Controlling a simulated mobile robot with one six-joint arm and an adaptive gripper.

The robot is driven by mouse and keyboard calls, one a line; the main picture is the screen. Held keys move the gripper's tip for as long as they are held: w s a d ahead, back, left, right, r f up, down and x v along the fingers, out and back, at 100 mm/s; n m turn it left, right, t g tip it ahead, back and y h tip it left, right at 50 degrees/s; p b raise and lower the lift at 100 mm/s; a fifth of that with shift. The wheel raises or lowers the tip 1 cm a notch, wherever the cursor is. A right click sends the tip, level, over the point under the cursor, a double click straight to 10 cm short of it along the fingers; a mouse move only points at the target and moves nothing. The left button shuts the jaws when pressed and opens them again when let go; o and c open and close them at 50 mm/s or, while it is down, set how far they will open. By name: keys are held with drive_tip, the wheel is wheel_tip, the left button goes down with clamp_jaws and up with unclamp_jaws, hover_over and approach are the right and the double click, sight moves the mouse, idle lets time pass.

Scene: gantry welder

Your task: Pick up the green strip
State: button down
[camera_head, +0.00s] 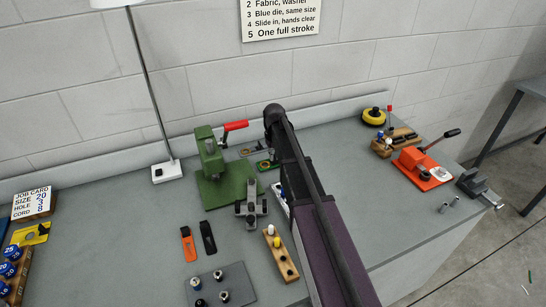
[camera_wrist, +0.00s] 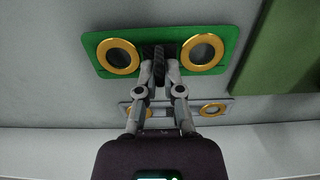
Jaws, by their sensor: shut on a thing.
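The green strip (camera_wrist: 230,46) has a brass-coloured ring around a dark hole at each end. My gripper (camera_wrist: 160,65) is shut on its middle, between the two rings, in the wrist view. The fingers hide the strip's centre. In the head view the green strip (camera_head: 266,166) shows beside the green press, partly hidden by my arm; the fingertips are hard to make out there. I cannot tell whether the strip touches the bench or is just above it.
A grey strip (camera_wrist: 130,112) with similar rings lies near the green one, partly behind my fingers. The green press (camera_head: 208,155) with a red handle stands close on the left. A grey fixture (camera_head: 251,203) stands in front. The wall (camera_head: 200,60) is behind.

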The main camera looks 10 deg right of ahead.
drive_tip(key=shift+r+p, duration=4.25)
drive_tip(key=shift+r, duration=0.2)
